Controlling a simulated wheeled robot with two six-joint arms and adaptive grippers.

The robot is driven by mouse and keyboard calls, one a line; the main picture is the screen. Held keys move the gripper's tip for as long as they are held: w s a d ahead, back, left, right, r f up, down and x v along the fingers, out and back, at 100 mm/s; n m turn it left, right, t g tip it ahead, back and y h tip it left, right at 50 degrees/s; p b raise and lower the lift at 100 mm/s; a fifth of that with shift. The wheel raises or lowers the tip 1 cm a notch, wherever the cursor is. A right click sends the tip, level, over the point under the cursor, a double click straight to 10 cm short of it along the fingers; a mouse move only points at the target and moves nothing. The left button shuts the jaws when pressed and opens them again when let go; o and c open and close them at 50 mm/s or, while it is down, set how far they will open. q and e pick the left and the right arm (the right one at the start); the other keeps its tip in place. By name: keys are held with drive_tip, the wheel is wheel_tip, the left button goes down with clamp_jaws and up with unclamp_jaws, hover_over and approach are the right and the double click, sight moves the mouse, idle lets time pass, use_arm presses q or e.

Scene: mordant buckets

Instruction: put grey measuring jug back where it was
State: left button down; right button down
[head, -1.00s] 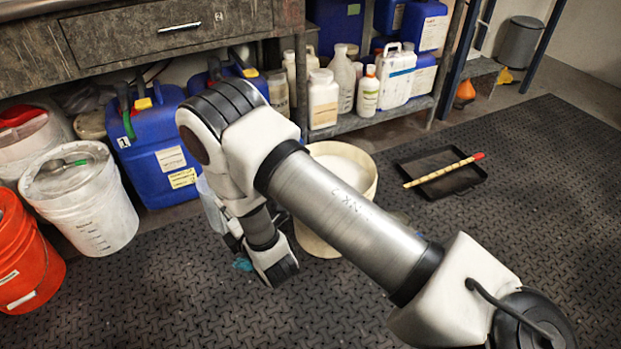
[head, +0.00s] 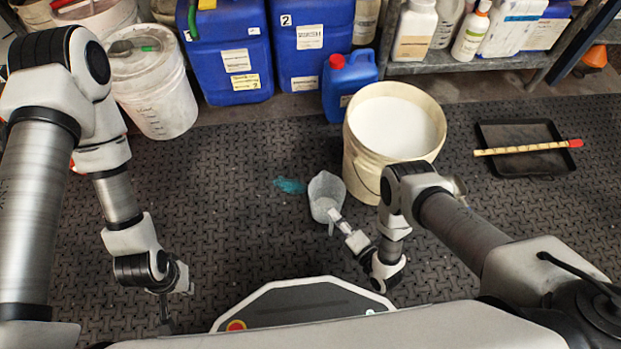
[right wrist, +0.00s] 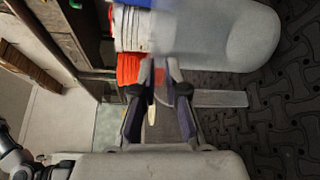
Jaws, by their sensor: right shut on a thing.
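The grey measuring jug (head: 325,192), translucent, is in the middle of the head view, just left of the cream bucket. My right gripper (head: 343,224) is shut on the jug's handle side, at its near lower edge. In the right wrist view the jug (right wrist: 225,35) fills the top beyond my right fingers (right wrist: 158,75). I cannot tell whether its base touches the floor. A teal patch (head: 289,185) lies on the mat left of the jug. My left gripper (head: 166,302) hangs over the mat at lower left, its fingers too small to read.
The cream bucket (head: 354,160) holds white contents. A small blue can (head: 349,88) stands behind it. A black tray (head: 515,136) with a yellow stick (head: 522,148) lies right. Blue drums (head: 228,50) and a white bucket (head: 155,90) line the back. The mat between my arms is clear.

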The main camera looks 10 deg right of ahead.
sight(313, 184)
drive_tip(key=b+x, duration=0.1)
drive_tip(key=x, duration=0.3)
drive_tip(key=b+x, duration=0.2)
drive_tip(key=x, duration=0.2)
drive_tip(key=d+b+x, duration=0.1)
drive_tip(key=x, duration=0.3)
drive_tip(key=shift+w+f+b, duration=0.15)
drive_tip(key=shift+w+b, duration=0.1)
drive_tip(key=shift+b, duration=0.1)
drive_tip(key=shift+w+a, duration=0.1)
drive_tip(key=shift+w, duration=0.3)
drive_tip(key=shift+w+a+b, duration=0.3)
drive_tip(key=shift+w+b, duration=0.1)
drive_tip(key=shift+w, duration=0.2)
drive_tip(key=f+b, duration=0.1)
drive_tip(key=w+f+b, duration=0.1)
drive_tip(key=f+b, duration=0.1)
drive_tip(key=shift+a+f, duration=0.2)
drive_tip(key=shift+f, duration=0.1)
drive_tip(key=shift+r, duration=0.1)
